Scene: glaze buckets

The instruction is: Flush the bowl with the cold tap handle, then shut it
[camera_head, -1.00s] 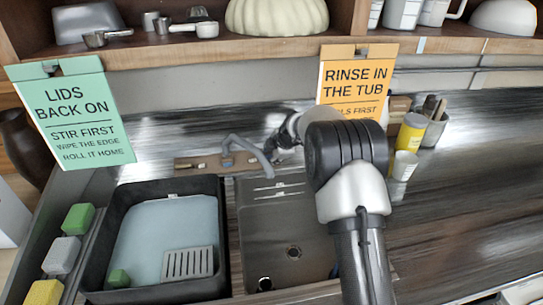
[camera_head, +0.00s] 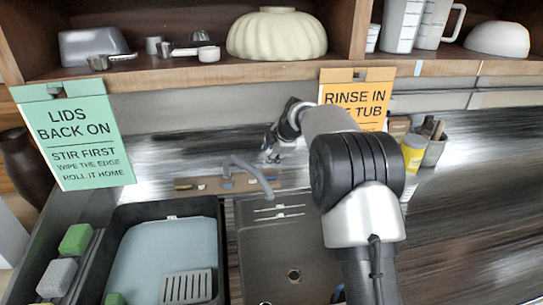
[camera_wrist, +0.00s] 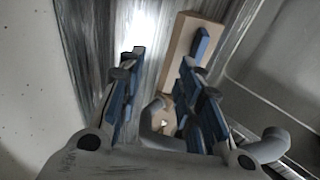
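The metal sink bowl (camera_head: 265,245) is at the centre of the head view, with a round drain and no water stream visible. A grey curved tap spout (camera_head: 250,172) rises behind it from a wooden block (camera_head: 200,184). In the wrist view, a blue lever (camera_wrist: 201,44) lies along the wooden block (camera_wrist: 180,50), ahead of my right finger. The grey spout (camera_wrist: 265,147) shows beyond and below that finger.
A black tub (camera_head: 120,225) of pale water with a slotted grey piece stands left of the sink. Sponges (camera_head: 76,239) lie farther left. A yellow container (camera_head: 413,150) and a tool cup (camera_head: 436,145) stand right. Hanging signs (camera_head: 75,140) and a shelf (camera_head: 200,68) are behind.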

